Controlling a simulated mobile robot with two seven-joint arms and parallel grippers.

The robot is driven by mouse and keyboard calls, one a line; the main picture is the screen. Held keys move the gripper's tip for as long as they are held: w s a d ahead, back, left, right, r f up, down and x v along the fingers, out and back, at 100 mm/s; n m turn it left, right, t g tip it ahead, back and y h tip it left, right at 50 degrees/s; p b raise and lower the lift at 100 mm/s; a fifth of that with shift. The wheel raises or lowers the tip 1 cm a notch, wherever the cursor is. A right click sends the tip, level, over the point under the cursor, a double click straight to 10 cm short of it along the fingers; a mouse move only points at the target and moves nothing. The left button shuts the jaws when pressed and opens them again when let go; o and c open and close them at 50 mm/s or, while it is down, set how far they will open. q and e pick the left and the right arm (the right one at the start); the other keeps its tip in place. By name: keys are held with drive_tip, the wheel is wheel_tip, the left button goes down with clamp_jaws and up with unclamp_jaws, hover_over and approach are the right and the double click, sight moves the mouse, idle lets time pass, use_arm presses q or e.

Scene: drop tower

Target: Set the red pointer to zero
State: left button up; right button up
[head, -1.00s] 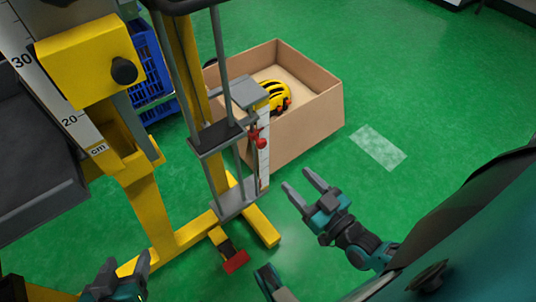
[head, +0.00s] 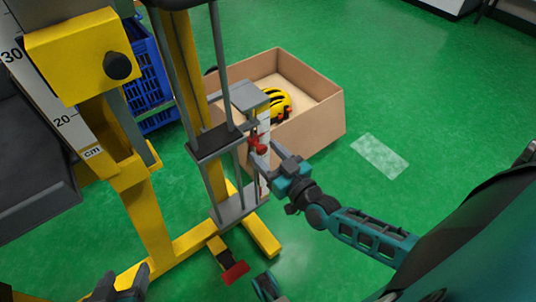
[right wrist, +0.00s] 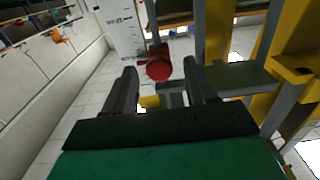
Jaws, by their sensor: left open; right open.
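The red pointer (head: 258,146) sits on a thin rod in front of the white upright scale (head: 264,175) of the drop tower. My right gripper (head: 268,157) is open right beside the pointer; one finger is partly hidden in the head view. In the right wrist view the red pointer's round knob (right wrist: 159,68) appears between the two open fingers (right wrist: 160,80), near their tips. Nothing is gripped, and contact cannot be told. The scale (right wrist: 122,35) stands behind it to the left.
A yellow tower frame (head: 150,215) with grey guide rods stands left of the pointer. A red pedal (head: 235,272) is at its foot. A blue crate (head: 150,80) is further left.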

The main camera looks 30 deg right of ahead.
drive_tip(key=shift+c, duration=0.3)
clamp_jaws()
idle(0.3)
